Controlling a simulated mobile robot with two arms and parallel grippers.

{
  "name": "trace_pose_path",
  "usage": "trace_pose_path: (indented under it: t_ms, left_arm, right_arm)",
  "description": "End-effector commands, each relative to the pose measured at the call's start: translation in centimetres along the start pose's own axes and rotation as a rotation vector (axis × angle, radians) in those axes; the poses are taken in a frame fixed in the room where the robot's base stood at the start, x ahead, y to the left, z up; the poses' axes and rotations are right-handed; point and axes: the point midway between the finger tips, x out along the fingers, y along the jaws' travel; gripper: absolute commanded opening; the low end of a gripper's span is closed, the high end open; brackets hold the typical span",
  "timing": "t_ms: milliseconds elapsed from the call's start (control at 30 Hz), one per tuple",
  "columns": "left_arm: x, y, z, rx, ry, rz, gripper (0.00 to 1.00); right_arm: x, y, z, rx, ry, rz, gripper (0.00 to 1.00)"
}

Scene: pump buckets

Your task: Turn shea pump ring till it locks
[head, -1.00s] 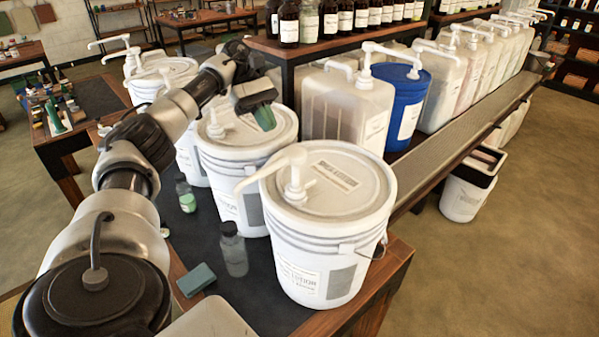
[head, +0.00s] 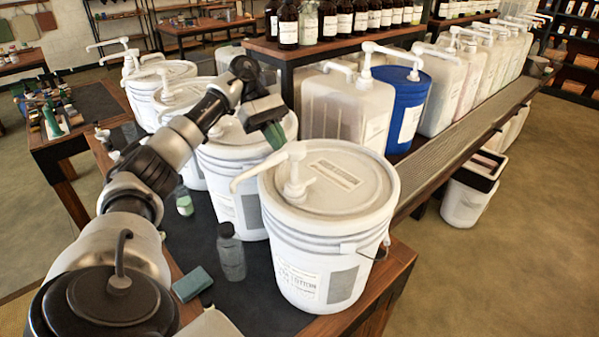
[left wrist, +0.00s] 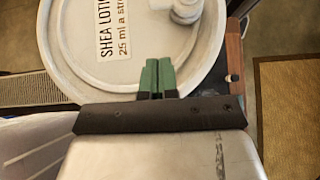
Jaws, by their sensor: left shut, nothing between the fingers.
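The nearest white bucket (head: 375,220) stands upright at the table's front corner. Its lid label reads "SHEA LOTI…" in the left wrist view (left wrist: 112,35). A white pump (head: 294,172) rises from the lid, with its ring (head: 296,190) around the base; whether the ring is locked I cannot tell. In the left wrist view the pump base (left wrist: 186,10) is at the top edge, partly cut off. My left gripper (head: 275,136) has green fingers, shut and empty, beside the pump head at the lid's far side. The fingers also show in the left wrist view (left wrist: 158,68), short of the pump base. My right gripper is out of view.
A second white bucket (head: 225,180) stands close behind, under my left arm, with more buckets (head: 165,75) beyond. A blue bucket (head: 405,105) and jugs line the right shelf.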

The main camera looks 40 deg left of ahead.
Motion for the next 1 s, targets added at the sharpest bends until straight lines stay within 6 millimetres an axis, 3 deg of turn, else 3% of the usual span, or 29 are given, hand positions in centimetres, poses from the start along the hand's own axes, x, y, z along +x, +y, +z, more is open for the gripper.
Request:
trace_pose_path:
  t_ms: [233, 433, 1000]
  left_arm:
    - [4.7, -0.1, 0.2, -0.003, 0.002, -0.008, 0.00]
    - [6.7, -0.1, 2.2, 0.000, 0.001, -0.005, 0.00]
    - [7.7, -0.1, 2.6, -0.002, 0.001, -0.001, 0.00]
  right_arm:
    - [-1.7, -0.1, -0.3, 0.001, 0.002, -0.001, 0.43]
    - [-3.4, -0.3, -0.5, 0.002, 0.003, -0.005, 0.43]
    - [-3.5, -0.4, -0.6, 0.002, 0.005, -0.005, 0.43]
